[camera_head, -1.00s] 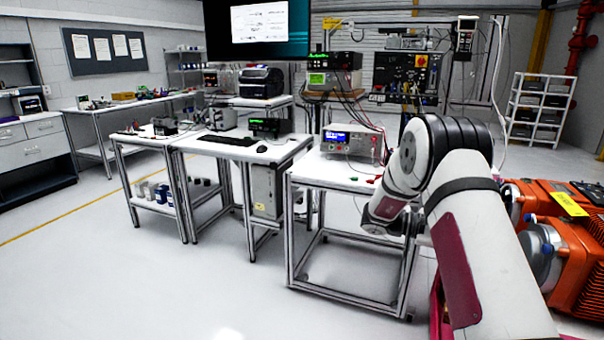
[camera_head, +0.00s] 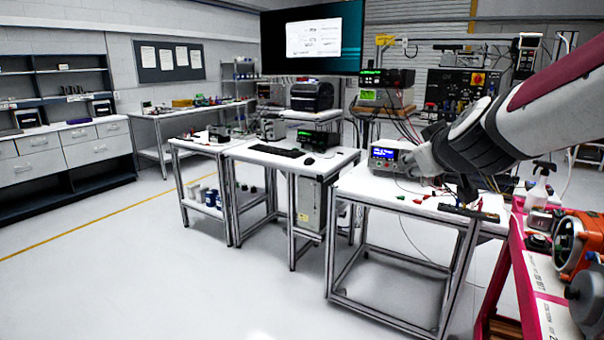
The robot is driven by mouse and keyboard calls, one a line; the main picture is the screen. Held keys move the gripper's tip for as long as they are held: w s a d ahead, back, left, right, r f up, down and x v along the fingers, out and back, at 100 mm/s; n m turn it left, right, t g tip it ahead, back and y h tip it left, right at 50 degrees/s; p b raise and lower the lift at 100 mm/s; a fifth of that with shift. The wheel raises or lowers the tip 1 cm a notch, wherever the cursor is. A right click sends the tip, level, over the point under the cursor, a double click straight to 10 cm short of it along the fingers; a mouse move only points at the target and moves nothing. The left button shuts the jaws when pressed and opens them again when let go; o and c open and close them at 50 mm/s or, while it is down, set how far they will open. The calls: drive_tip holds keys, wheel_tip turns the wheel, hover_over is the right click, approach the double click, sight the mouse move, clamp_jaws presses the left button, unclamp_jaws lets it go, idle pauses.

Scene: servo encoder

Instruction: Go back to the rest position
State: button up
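My arm reaches in from the right edge and bends at a black joint over the table with the blue-screen instrument (camera_head: 391,156). Its pale wrist part shows just right of that instrument, overlapping it in the picture. A dark shape under the joint looks like my gripper (camera_head: 467,189), above the right part of the tabletop. Its fingers are too small and dark to make out, and I cannot tell whether it is open or holds anything.
The instrument table (camera_head: 372,192) bears small red and green parts and a dark strip (camera_head: 468,212). A pink-red cart (camera_head: 519,265) with orange machinery (camera_head: 577,245) stands close at right. A desk with a keyboard (camera_head: 275,150) stands left. The floor (camera_head: 190,290) at front left is clear.

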drive_tip(key=s+a+f+g+y, duration=0.25)
drive_tip(key=s+a, duration=0.35)
drive_tip(key=s, duration=0.4)
drive_tip(key=s+f+m+g, duration=0.2)
drive_tip(key=s+f+g, duration=0.1)
drive_tip(key=s, duration=0.9)
drive_tip(key=s+d+f+m+g+p, duration=0.1)
drive_tip(key=s+f+m+g, duration=0.1)
drive_tip(key=s, duration=1)
wheel_tip(320, 180, down, 3)
drive_tip(key=shift+d+r+g+h, duration=0.15)
drive_tip(key=shift+d+g+h, duration=0.25)
drive_tip(key=shift+g, duration=0.35)
drive_tip(key=shift+s+a, duration=0.1)
